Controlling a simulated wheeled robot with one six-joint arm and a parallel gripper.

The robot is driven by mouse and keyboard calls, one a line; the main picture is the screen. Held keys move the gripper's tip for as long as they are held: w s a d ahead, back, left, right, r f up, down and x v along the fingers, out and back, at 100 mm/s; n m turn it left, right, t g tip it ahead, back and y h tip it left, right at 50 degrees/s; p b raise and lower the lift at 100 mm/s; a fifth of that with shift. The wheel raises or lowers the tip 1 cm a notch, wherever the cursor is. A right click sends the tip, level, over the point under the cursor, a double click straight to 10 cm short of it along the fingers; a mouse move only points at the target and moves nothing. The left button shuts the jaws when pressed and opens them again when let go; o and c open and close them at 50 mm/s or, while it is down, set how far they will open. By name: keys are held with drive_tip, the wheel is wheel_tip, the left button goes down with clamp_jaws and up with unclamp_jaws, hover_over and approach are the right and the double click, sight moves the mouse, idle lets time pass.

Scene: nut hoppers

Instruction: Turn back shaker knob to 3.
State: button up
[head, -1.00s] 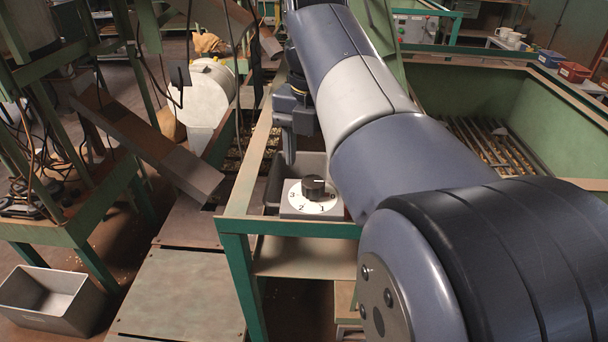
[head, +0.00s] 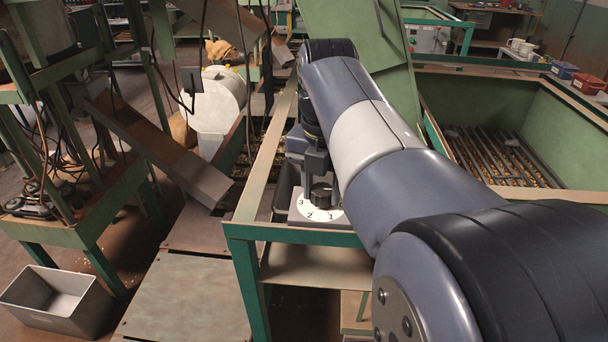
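The shaker knob (head: 321,194) is a black round knob on a white dial plate (head: 305,209). The dial sits on a small grey box on the green-framed stand. The figures 3 and 2 show on the dial's left and front; the knob's pointer cannot be made out. My gripper (head: 317,182) hangs from my arm pointing down, right at the knob, with a finger just left of and behind it. The other finger is not clear to see, so I cannot tell whether the fingers touch the knob or how far apart they are.
The stand's green front rail (head: 290,234) runs just before the dial. A dark bin (head: 283,190) stands left of the dial. A large green hopper (head: 560,130) with bars is at right. A grey tray (head: 60,300) lies on the floor at left.

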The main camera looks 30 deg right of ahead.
drive_tip(key=c, duration=0.5)
drive_tip(key=shift+o, duration=0.2)
